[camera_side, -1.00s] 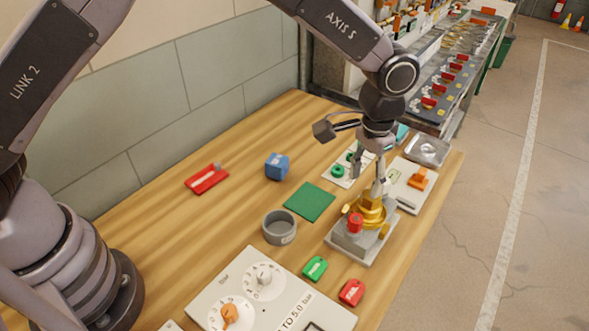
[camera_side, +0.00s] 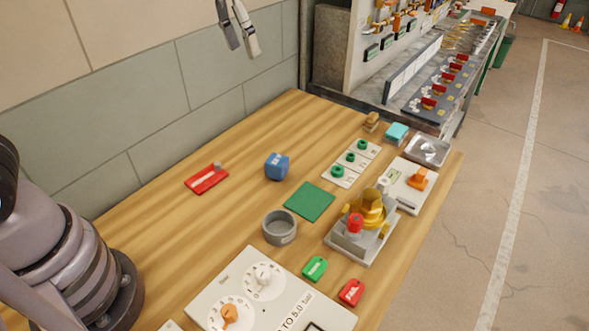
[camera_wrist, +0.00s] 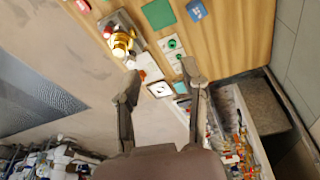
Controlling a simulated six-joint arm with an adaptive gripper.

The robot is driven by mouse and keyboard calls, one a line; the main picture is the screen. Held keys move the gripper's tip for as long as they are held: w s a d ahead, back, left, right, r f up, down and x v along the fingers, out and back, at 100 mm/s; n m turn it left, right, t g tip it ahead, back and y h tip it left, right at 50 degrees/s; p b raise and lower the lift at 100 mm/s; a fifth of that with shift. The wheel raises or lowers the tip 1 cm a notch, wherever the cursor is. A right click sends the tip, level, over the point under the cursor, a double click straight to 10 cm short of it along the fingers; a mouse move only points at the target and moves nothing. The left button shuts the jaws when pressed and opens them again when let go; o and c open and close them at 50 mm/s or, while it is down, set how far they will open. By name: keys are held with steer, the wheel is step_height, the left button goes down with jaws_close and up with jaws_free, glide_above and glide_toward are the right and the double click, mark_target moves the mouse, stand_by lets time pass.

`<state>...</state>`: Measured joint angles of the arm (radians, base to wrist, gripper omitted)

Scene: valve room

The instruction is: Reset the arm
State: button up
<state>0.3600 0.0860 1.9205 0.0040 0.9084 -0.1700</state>
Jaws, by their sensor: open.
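My gripper (camera_side: 240,28) hangs at the top edge of the side view, high above the back of the bench and in front of the wall. Only its fingers show there; the rest is out of frame. In the wrist view my gripper (camera_wrist: 160,92) has its two fingers spread apart with nothing between them. The brass valve (camera_side: 369,210) stands upright on its grey base, with a red part at its front. It also shows in the wrist view (camera_wrist: 121,42). My gripper is well away from it and touches nothing.
The wooden bench (camera_side: 150,235) holds a dial panel (camera_side: 262,300), a grey bowl (camera_side: 280,228), a green mat (camera_side: 309,202), a blue block (camera_side: 277,166), a red tag (camera_side: 207,179) and a metal tray (camera_side: 428,150). A parts rack (camera_side: 385,65) stands behind. The air above the bench is clear.

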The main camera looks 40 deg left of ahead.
steer(key=s+a+r+n+t, duration=0.1)
steer(key=s+a, duration=0.5)
steer(key=s, duration=0.4)
steer(key=s+a+n+t, duration=0.1)
steer(key=s+a+t, duration=0.1)
steer(key=s+a, duration=0.5)
steer(key=s, duration=0.2)
steer(key=shift+s+r+y, duration=0.35)
steer(key=shift+s+y, duration=0.05)
